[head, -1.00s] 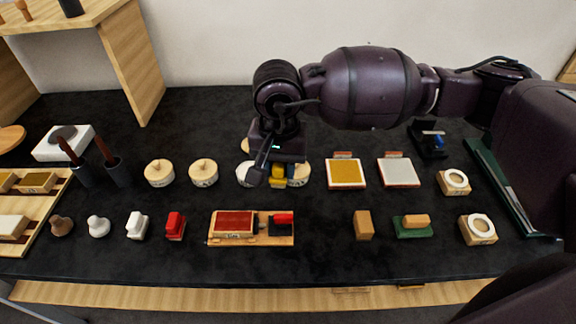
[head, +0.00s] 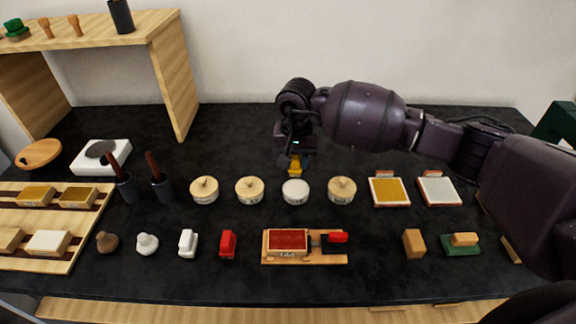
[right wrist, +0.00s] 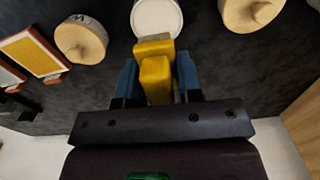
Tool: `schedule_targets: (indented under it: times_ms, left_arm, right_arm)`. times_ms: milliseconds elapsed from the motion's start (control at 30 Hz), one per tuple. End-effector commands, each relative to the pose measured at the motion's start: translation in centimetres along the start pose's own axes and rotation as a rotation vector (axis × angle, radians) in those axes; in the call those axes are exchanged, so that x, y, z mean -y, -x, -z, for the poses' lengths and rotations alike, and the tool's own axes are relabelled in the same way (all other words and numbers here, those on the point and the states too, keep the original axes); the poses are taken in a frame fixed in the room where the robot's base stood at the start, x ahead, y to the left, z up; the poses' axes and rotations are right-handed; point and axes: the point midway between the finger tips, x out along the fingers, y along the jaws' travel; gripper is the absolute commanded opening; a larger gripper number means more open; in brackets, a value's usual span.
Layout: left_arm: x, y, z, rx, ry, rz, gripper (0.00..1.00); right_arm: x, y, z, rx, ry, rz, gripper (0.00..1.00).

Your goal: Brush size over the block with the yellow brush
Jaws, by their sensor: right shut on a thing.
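My right gripper (head: 294,155) is shut on the yellow brush (head: 295,165), held just behind the row of round pots. In the right wrist view the yellow brush (right wrist: 155,78) sits between the blue fingers, its head close to the rim of a white-topped pot (right wrist: 157,18). This pot (head: 295,191) shows a white top, unlike the wooden-lidded pots beside it. I cannot tell whether the brush touches it. The block (head: 288,240), red on top, lies on a wooden board (head: 335,258) at the front middle, beside a red-and-black part. My left gripper is out of view.
Lidded pots (head: 249,190) flank the white-topped one. Gold (head: 390,191) and white (head: 438,190) square pads lie to the right. Red (head: 228,243) and white (head: 188,242) brushes stand front left. Dark table between the rows is clear.

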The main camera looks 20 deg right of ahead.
Motion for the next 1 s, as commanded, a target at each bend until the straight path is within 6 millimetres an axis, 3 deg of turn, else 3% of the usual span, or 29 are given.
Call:
schedule_targets:
  times_ms: [267,700,1000]
  left_arm:
    - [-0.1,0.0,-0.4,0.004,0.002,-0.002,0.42]
    - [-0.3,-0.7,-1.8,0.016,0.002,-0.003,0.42]
    - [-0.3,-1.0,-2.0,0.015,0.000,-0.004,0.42]
  right_arm:
    - [0.0,-0.7,-0.1,0.002,0.055,0.000,0.14]
    - [0.0,-4.6,-0.1,0.003,0.053,0.000,0.14]
    - [0.0,-5.9,-0.1,0.001,0.054,0.001,0.14]
